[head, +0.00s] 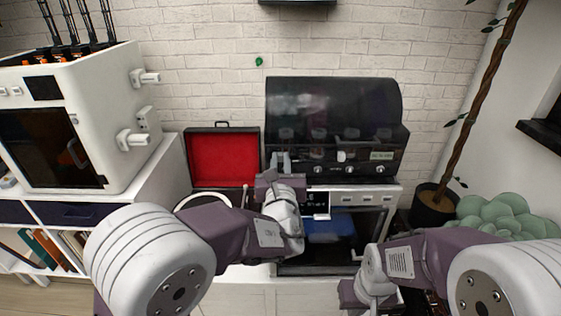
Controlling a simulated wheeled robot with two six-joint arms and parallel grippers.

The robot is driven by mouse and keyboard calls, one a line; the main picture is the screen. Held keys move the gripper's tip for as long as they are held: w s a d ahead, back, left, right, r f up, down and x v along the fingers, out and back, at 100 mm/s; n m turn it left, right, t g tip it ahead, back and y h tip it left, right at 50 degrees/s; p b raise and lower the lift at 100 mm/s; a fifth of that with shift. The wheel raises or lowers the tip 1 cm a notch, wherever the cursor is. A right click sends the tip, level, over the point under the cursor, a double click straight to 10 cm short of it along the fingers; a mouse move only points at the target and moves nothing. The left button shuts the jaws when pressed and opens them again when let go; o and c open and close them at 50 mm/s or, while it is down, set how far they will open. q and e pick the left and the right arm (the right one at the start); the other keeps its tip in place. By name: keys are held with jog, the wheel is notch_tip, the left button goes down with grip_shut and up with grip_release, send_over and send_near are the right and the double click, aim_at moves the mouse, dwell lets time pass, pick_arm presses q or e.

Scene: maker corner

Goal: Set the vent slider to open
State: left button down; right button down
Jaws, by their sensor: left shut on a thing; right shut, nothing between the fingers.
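A black hooded machine (335,105) stands against the brick wall, with a dark control panel (333,160) under its domed lid. My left gripper (281,160) reaches up to the left end of this panel. Its fingers are shut on a small part there, which fits the vent slider, but the fingers and wrist hide it. I cannot tell the slider's position. Round knobs and a small lit display (382,156) sit further right on the panel. My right gripper (352,296) is low at the front, shut and empty, away from the panel.
An open red-lined case (222,160) stands left of the machine. A white cabinet-like machine (75,120) is at the far left. Below the panel is an open bay with a blue thing (328,229). A potted plant (433,205) and a green succulent (500,215) are at the right.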

aim_at(294, 153)
pick_arm(q)
jog(key=d, duration=0.3)
jog(key=shift+d, duration=0.2)
jog(key=shift+a, duration=0.1)
jog(key=c, duration=1.5)
grip_release()
jog(key=shift+c, duration=0.2)
jog(key=shift+o, duration=0.9)
jog(key=shift+d, duration=0.2)
jog(key=shift+a, duration=0.1)
jog(key=s, duration=0.9)
